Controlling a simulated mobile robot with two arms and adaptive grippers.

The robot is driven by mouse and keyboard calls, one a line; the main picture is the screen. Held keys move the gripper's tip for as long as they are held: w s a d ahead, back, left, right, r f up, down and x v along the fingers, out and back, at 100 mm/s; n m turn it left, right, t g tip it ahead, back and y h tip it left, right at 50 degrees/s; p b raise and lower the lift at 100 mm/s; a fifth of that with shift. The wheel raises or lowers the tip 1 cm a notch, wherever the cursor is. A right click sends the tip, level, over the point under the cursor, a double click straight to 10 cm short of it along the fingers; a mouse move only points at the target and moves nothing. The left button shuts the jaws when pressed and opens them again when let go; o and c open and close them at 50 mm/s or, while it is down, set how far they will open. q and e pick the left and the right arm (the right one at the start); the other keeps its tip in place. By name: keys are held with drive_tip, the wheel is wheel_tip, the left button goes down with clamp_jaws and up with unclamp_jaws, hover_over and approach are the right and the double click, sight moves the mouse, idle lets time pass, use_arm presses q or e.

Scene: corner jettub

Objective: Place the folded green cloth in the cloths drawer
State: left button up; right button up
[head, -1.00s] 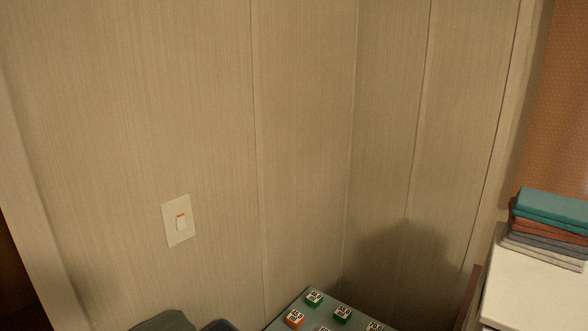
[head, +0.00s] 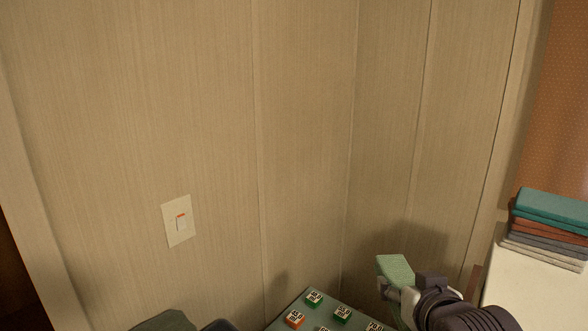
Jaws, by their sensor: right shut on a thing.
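My right gripper (head: 388,287) shows at the lower right, its arm coming in from the bottom edge. It is shut on the folded green cloth (head: 396,266), a small pale green piece that stands up from the fingers. The cloth is in the air, to the right of and above the green-grey board with small labelled blocks. No open drawer can be made out in this view. My left gripper is not in view.
A stack of folded cloths (head: 549,228), teal, rust and grey, lies on a white top (head: 530,285) at the right. The green-grey board (head: 290,318) carries several labelled blocks at the bottom.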

drive_tip(key=s+f, duration=0.6)
drive_tip(key=f, duration=0.5)
drive_tip(key=shift+f, duration=0.3)
